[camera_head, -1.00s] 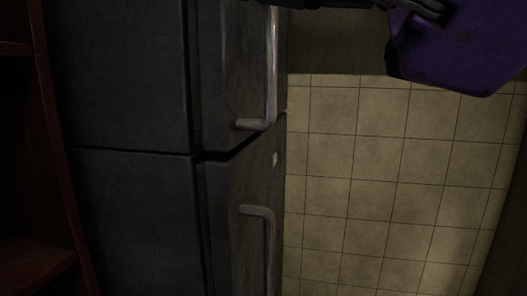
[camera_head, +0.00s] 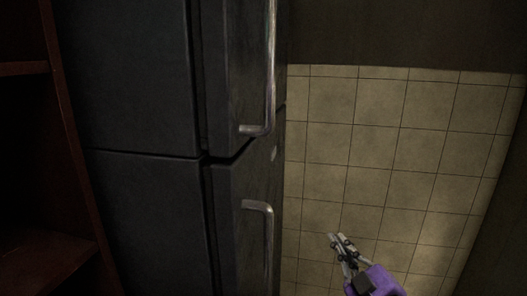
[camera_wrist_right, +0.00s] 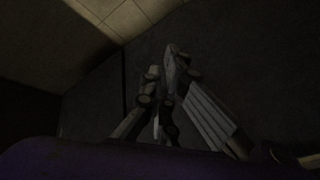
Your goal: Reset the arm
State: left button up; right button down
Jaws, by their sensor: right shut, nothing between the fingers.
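My right gripper (camera_head: 335,238) shows at the lower right of the head view, on the end of my purple arm. It is shut and empty. It is over the tiled floor, to the right of the fridge's lower handle and apart from it. In the right wrist view the closed fingers (camera_wrist_right: 168,62) point up in the picture, with a dark surface behind them. My left gripper is in neither view.
A dark two-door fridge (camera_head: 140,210) stands at left centre, its doors closed, with an upper handle (camera_head: 271,70) and a lower handle (camera_head: 268,235). A reddish-brown wooden shelf (camera_head: 75,150) is at the far left. The tiled floor (camera_head: 400,150) is clear at right.

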jog(key=s+d+f+m+g+h+p, duration=0.1)
jog(key=s+f+m+g, duration=0.1)
jog(key=s+f, duration=0.45)
jog(key=s+f+m+g+h, duration=0.1)
jog(key=s+f+m+g, duration=0.15)
jog(key=f, duration=0.65)
jog(key=s+d+f+m+g+h+p, duration=0.1)
jog(key=s+f+m, duration=0.1)
jog(key=s+f, duration=0.4)
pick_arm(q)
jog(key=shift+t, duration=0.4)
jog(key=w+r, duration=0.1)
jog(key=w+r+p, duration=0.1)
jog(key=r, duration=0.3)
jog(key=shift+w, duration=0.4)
pick_arm(e)
jog(key=s+f+m+g, duration=0.1)
jog(key=s+f, duration=0.3)
jog(key=s, duration=0.4)
jog(key=s+f+m+g+h, duration=0.1)
jog(key=s+f+m+g, duration=0.1)
jog(key=s+f, duration=0.3)
jog(key=s+a+f+m+g, duration=0.1)
jog(key=s+f, duration=0.4)
jog(key=s, duration=0.6)
jog(key=shift+f+m+g+h, duration=0.25)
jog(key=shift+m+g+h, duration=0.1)
jog(key=shift+m, duration=0.1)
